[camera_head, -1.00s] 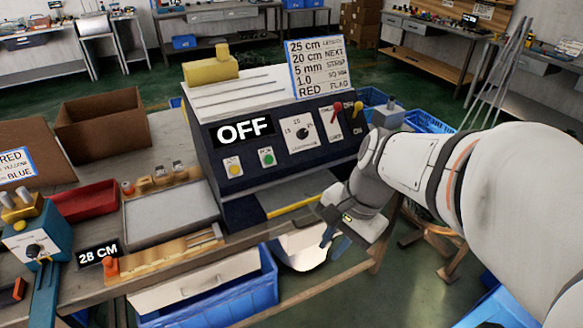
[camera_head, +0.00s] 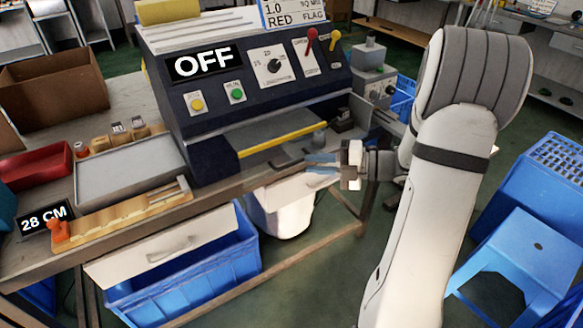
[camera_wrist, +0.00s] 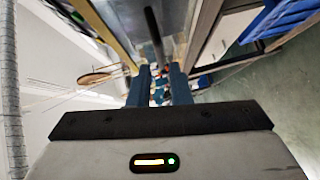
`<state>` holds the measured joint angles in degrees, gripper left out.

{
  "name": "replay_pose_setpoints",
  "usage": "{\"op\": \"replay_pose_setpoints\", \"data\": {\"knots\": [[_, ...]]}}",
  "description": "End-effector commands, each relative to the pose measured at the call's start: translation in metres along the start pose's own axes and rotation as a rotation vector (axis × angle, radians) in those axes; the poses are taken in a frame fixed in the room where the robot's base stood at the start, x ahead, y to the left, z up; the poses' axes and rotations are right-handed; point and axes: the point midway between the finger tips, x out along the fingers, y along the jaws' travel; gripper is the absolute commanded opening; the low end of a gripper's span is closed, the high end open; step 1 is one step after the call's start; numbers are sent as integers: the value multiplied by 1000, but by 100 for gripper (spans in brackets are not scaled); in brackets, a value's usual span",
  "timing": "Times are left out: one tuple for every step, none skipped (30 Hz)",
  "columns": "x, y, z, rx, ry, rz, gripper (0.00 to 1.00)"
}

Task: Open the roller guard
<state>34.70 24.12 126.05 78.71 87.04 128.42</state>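The dark blue machine (camera_head: 200,120) stands on the bench with its display reading OFF. At its front opening is a grey panel with a yellow bar (camera_head: 283,138) along its lower edge; this looks like the roller guard, and it hangs low over the opening. My gripper (camera_head: 308,164) is in front and to the right of the bar, slightly below it and apart from it. Its blue fingers are spread and empty. In the wrist view the fingers (camera_wrist: 156,75) show a gap between them, with a dark rod (camera_wrist: 153,35) beyond. A yellow strip (camera_wrist: 118,45) lies left of them.
A grey box with a knob (camera_head: 375,85) stands right of the machine. A white bin (camera_head: 283,210) and a blue crate (camera_head: 185,285) are below the bench edge. A blue stool (camera_head: 520,260) stands at the right. A grey tray (camera_head: 130,170) lies left of the machine.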

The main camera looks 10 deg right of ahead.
Motion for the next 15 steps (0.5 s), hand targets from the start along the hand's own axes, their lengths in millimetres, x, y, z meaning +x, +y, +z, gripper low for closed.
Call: {"op": "replay_pose_setpoints", "data": {"knots": [[10, -2, -1, -1, 5, -2, 18], [15, -2, -1, -2, 5, -2, 18], [22, -2, -1, -2, 5, -3, 18], [27, -2, -1, -2, 6, -3, 18], [31, -2, -1, -2, 5, -2, 18], [37, -2, -2, -2, 5, -3, 18], [41, -2, -1, -3, 5, -4, 18], [45, -2, -1, -3, 3, -3, 18], [49, -2, -1, -3, 4, -3, 18], [52, -2, -1, -3, 4, -3, 18], [54, -1, -1, -3, 4, -3, 18], [56, -1, -1, -3, 2, -3, 18], [57, -1, -1, -3, 2, -3, 18], [58, -1, -1, -3, 1, -3, 18], [58, -1, -1, -3, 1, -3, 18]]}}
